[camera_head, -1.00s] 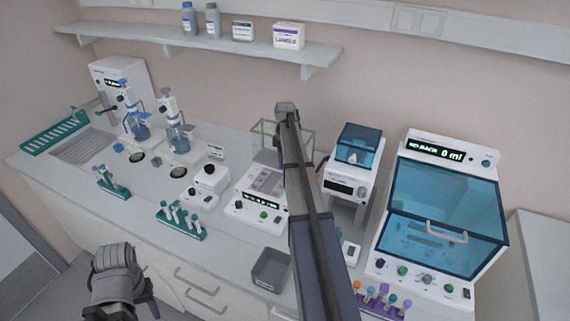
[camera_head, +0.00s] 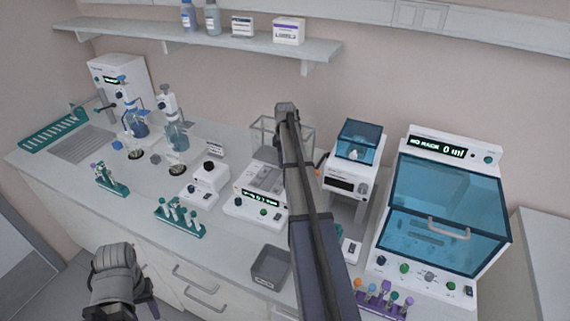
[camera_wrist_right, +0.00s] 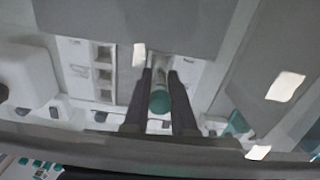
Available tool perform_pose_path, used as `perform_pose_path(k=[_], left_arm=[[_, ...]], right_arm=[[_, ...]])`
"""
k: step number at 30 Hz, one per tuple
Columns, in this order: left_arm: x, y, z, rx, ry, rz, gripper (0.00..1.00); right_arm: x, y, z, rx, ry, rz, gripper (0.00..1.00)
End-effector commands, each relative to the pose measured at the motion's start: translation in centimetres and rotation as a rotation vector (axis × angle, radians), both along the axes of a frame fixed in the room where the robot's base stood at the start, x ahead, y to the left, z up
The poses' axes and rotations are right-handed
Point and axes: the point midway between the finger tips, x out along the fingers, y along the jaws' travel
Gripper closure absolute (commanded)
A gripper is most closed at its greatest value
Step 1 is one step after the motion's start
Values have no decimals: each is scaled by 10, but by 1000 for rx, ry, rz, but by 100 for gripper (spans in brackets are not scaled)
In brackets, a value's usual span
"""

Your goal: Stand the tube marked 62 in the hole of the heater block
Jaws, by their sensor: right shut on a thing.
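In the right wrist view my right gripper (camera_wrist_right: 160,108) is shut on a tube (camera_wrist_right: 158,101) with a teal cap. The cap end faces the camera; no number can be read on it. In the head view my right arm reaches up the middle and hides the tube and the right fingers. A white unit with a grey block on top (camera_head: 262,182) and a lit green display stands beside the arm, partly covered; it looks like the heater block, but its hole cannot be made out. My left gripper (camera_head: 113,280) is at the lower left, its fingers unclear.
Teal racks with tubes (camera_head: 180,220) stand on the bench left of the arm. A grey open bin (camera_head: 270,268) is near the front edge. A purple rack (camera_head: 380,302) is at the lower right. A blue-hooded machine (camera_head: 445,210) stands at right. Bare bench lies around the left racks.

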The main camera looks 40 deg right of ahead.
Motion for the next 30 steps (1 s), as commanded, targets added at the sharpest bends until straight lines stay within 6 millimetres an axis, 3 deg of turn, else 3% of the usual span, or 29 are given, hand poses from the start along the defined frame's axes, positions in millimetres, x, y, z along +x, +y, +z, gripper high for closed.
perform_pose_path(k=[19, 20, 28, 30], left_arm=[[0, 0, -12, 0, 0, 0, 50], [0, 0, -12, 0, 0, 0, 50], [0, 0, -12, 0, 0, 0, 50], [0, 0, -12, 0, 0, 0, 50]], right_arm=[[0, 0, -12, 0, 0, 0, 100], [0, 0, -12, 0, 0, 0, 73], [0, 0, -12, 0, 0, 0, 43], [0, 0, -12, 0, 0, 0, 41]])
